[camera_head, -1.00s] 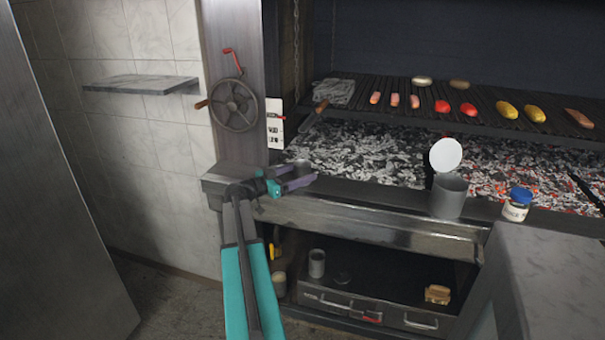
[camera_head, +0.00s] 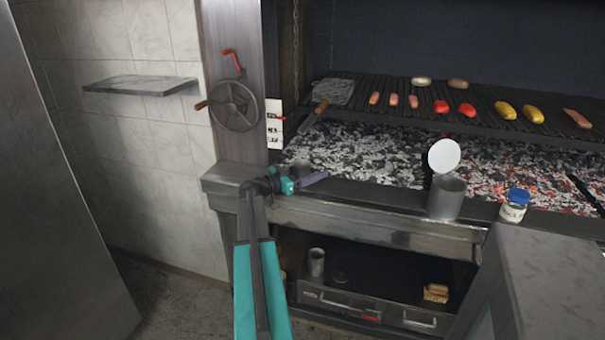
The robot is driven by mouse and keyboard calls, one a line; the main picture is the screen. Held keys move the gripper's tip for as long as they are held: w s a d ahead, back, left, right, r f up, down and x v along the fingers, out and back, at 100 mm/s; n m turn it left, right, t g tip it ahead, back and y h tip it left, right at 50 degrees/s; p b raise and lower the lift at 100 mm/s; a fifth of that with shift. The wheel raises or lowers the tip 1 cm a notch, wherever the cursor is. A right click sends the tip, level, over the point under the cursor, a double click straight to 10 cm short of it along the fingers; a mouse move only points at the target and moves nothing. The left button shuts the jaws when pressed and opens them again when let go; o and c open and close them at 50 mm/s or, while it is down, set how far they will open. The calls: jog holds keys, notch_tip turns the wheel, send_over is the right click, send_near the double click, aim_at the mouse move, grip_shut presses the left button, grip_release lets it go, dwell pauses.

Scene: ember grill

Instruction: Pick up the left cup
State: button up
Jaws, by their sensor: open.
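A small grey metal cup (camera_head: 316,262) stands upright on the left of the open lower shelf under the grill. A larger grey cylinder (camera_head: 446,196) with a white round lid raised behind it stands on the front ledge at right; I cannot tell whether it counts as a cup. My gripper (camera_head: 318,180) is open and empty over the left part of the front ledge, pointing right, above and apart from the small cup. Its fingers show nearly edge-on. The shelf's far left is mostly hidden behind my arm.
A blue-lidded jar (camera_head: 514,206) stands right of the cylinder. Hot coals lie behind the ledge, under a grate (camera_head: 480,95) with food. The ledge's front edge (camera_head: 380,220) overhangs the lower shelf. A brown block (camera_head: 436,293) lies at the shelf's right. A handwheel (camera_head: 233,106) is at left.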

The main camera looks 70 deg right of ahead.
aim_at(309, 162)
dwell(0.4)
jog(key=c, duration=1.2)
jog(key=shift+r, duration=0.35)
jog(key=shift+r+b, duration=0.4)
jog(key=shift+r, duration=1)
jog(key=shift+s+a+r+b, duration=0.35)
jog(key=shift+s+a, duration=0.55)
jog(key=shift+a, duration=1.55)
jog(key=shift+s+a+r+b, duration=0.15)
jog(key=shift+s+a+b, duration=0.55)
jog(key=shift+a, duration=1.8)
jog(key=shift+s+a+r+b, duration=0.1)
jog(key=shift+s+a+r, duration=0.15)
jog(key=shift+s+a, duration=1.55)
jog(key=shift+v, duration=0.95)
jog(key=shift+w, duration=0.1)
